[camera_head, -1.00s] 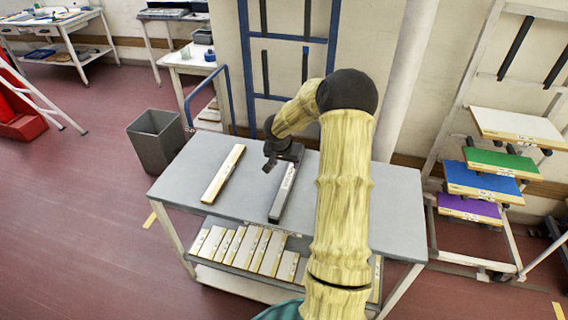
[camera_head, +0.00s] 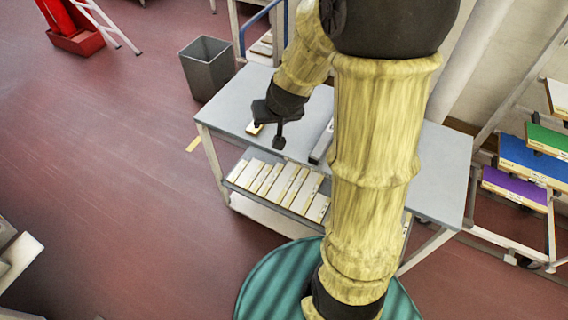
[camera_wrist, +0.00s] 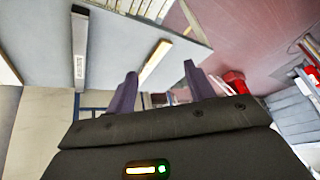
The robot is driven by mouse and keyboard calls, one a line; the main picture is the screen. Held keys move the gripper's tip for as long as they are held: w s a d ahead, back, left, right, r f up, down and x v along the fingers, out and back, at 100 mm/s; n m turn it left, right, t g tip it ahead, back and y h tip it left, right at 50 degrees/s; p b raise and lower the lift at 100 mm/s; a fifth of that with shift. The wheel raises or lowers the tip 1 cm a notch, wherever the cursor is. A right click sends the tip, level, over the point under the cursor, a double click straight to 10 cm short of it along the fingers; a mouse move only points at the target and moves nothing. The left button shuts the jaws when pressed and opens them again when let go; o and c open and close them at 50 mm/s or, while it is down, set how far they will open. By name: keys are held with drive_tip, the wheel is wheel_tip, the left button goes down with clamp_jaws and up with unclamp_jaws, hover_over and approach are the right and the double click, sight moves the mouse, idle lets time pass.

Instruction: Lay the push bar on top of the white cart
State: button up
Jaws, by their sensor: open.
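A grey bar with a white label, which looks like the push bar (camera_head: 322,142), lies on the grey table, partly hidden by my arm. In the wrist view the grey bar (camera_wrist: 80,48) is at the upper left, apart from my fingers. My gripper (camera_head: 267,132) is open and empty above the table's front edge, left of the grey bar and over a cream bar (camera_head: 254,128). Its two fingers (camera_wrist: 160,88) are spread in the wrist view. A pale cart with a blue handle (camera_head: 262,48) stands behind the table, mostly cut off; I cannot tell if it is the white cart.
The grey table (camera_head: 228,105) has a lower shelf with several cream bars (camera_head: 280,183). A grey bin (camera_head: 207,68) stands behind its left end. A rack with coloured boards (camera_head: 530,160) is at the right. White objects (camera_head: 20,258) show at the lower left.

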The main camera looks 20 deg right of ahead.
drive_tip(key=s+a+n+g, duration=0.1)
drive_tip(key=s+g, duration=0.2)
drive_tip(key=s, duration=1)
drive_tip(key=shift+s+a+f+h, duration=0.3)
drive_tip(key=shift+s+a, duration=0.1)
